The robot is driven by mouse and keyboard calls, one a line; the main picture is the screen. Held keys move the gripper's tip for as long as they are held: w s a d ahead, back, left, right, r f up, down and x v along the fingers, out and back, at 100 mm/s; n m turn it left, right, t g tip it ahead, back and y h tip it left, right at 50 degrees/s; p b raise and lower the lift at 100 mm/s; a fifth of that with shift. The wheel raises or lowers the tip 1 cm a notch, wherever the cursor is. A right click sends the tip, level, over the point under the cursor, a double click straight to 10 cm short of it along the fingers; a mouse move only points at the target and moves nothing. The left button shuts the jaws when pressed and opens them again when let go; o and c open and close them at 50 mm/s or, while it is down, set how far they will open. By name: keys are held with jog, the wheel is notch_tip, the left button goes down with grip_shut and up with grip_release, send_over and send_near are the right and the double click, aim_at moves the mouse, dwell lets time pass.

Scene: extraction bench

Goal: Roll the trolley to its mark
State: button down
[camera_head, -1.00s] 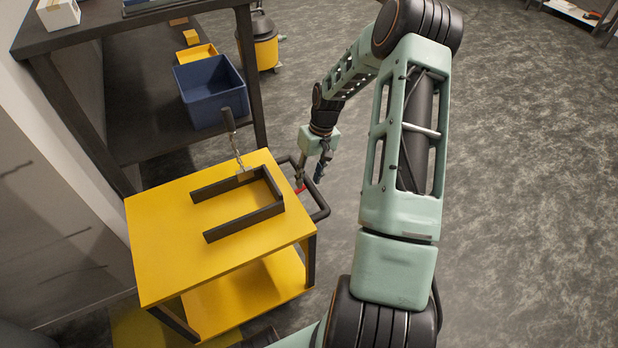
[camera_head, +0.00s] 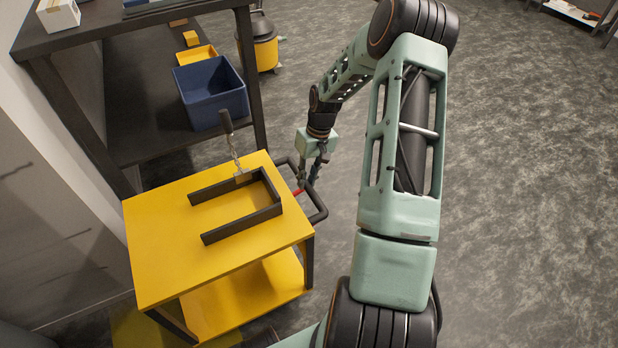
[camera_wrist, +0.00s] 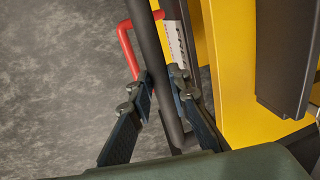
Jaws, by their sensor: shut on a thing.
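The yellow two-shelf trolley (camera_head: 160,235) stands at the left in the head view, with a dark push handle (camera_head: 319,212) on its right side. My gripper (camera_head: 309,184) is at that handle. In the wrist view, my gripper (camera_wrist: 158,85) has one finger on each side of the dark handle bar (camera_wrist: 150,50) and is shut on it. A red bent lever (camera_wrist: 124,42) sits beside the bar, close to the fingertips. A yellow patch (camera_head: 133,328) shows on the floor at the trolley's lower left, partly hidden by the trolley; I cannot tell its full outline.
A yellow bucket (camera_head: 264,52) stands beyond.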

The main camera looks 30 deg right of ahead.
aim_at(201, 219)
jog(key=a, duration=2.1)
jog(key=s+a, duration=0.1)
jog(key=a, duration=0.9)
jog(key=shift+s+a, duration=0.1)
jog(key=shift+a, duration=0.4)
jog(key=c, duration=1.8)
grip_release()
jog(key=shift+r, duration=0.1)
jog(key=shift+r, duration=0.35)
jog(key=r, duration=0.3)
jog(key=d+r, duration=0.1)
jog(key=r, duration=0.3)
jog(key=d+r, duration=0.1)
jog(key=r, duration=0.3)
jog(key=shift+d, duration=0.2)
